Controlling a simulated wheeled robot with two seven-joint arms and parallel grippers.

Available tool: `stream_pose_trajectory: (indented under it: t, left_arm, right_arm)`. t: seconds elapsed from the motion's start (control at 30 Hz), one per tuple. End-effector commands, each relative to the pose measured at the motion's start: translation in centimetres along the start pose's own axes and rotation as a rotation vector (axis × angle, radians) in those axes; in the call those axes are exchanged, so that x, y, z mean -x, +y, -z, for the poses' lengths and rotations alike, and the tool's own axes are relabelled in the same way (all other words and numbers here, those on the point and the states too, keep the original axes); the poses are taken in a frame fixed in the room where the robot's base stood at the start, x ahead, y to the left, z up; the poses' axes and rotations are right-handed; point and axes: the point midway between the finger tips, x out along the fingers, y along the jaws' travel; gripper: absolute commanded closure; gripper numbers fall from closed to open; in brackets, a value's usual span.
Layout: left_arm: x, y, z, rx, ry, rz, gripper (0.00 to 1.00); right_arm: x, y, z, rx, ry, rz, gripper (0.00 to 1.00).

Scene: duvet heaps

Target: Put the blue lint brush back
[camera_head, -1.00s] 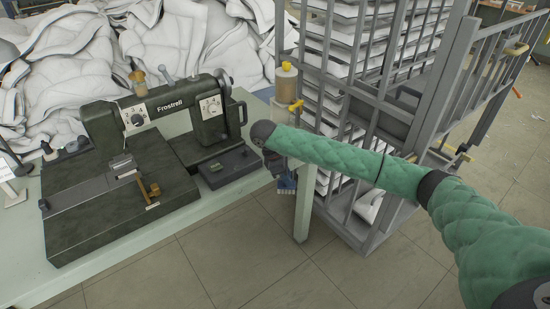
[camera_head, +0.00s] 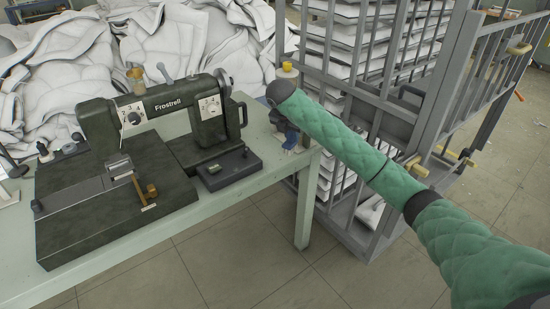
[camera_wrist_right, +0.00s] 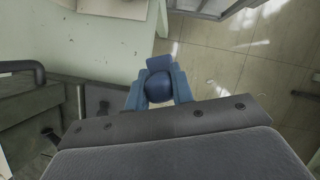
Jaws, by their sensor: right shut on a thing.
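My right gripper (camera_wrist_right: 158,95) is shut on the blue lint brush (camera_wrist_right: 158,87) in the right wrist view. The brush's dark blue rounded part sits between the fingers, and a flatter blue part sticks out beyond them. In the head view my right gripper (camera_head: 290,138) hangs below the dark wrist, at the right end of the pale green table (camera_head: 230,205). The brush is mostly hidden there. The wrist view shows it by the table edge; I cannot tell whether it touches the table. My left gripper is not in view.
A dark green sewing machine (camera_head: 160,115) stands on the table, left of my gripper. A spool with a yellow top (camera_head: 287,70) stands behind my wrist. A grey barred rack (camera_head: 365,110) is close on the right. White duvets (camera_head: 60,70) heap up behind.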

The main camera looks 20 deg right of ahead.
Motion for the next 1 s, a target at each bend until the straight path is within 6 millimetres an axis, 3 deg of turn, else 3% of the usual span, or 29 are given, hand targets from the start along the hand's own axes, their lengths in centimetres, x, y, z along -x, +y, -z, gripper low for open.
stream_pose_trajectory:
  t: [0.17,0.7,1.0]
  left_arm:
    - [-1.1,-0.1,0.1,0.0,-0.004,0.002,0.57]
    - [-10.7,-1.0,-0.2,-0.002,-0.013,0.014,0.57]
    - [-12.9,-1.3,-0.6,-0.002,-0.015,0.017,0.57]
  right_arm:
    - [-0.8,1.5,-0.7,0.017,0.002,-0.006,0.98]
    - [-7.9,9.6,-2.9,0.016,0.002,-0.005,0.98]
    - [-9.5,10.1,-2.6,0.017,0.001,-0.006,0.98]
